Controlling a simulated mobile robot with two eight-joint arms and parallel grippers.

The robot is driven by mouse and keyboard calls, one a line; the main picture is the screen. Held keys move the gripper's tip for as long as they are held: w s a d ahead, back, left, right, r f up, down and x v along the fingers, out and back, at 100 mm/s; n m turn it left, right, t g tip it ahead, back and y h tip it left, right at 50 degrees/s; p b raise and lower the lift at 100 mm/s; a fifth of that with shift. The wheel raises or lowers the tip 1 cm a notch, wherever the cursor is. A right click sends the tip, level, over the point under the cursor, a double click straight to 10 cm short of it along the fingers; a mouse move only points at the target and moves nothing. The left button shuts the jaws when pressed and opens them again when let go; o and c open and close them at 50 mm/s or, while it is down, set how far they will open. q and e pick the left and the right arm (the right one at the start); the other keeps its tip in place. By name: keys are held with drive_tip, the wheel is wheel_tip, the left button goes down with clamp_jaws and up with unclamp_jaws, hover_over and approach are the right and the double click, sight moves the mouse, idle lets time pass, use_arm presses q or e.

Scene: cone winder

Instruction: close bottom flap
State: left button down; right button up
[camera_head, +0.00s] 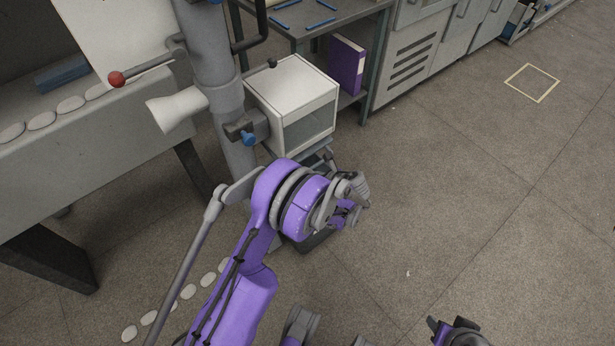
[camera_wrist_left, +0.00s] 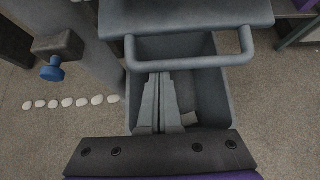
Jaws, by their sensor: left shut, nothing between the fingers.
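The white box of the machine (camera_head: 292,100) has a grey front window. Below it, a grey-blue panel (camera_head: 318,155) juts out, partly hidden by my left arm; I take it to be the bottom flap. In the left wrist view, a grey panel (camera_wrist_left: 185,14) with a U-shaped handle (camera_wrist_left: 190,65) lies across the top, above an open grey bin (camera_wrist_left: 219,95). My left gripper (camera_wrist_left: 161,78) is shut and empty, its fingertips over the bin near the handle; I cannot tell whether they touch it. My right gripper (camera_head: 455,332) is cut off at the bottom edge, its jaws unclear.
A grey column (camera_head: 222,90) with a blue knob (camera_head: 248,138) stands left of the box. A bench with a red-knobbed lever (camera_head: 116,79) is at left. A purple binder (camera_head: 346,66) stands on a shelf behind. The floor at right is clear.

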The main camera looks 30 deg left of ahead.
use_arm(q)
drive_tip(key=shift+h, duration=0.4)
wheel_tip(320, 180, up, 6)
drive_tip(key=shift+d+f+p, duration=0.1)
drive_tip(key=shift+d+p, duration=0.05)
drive_tip(key=shift+p, duration=0.75)
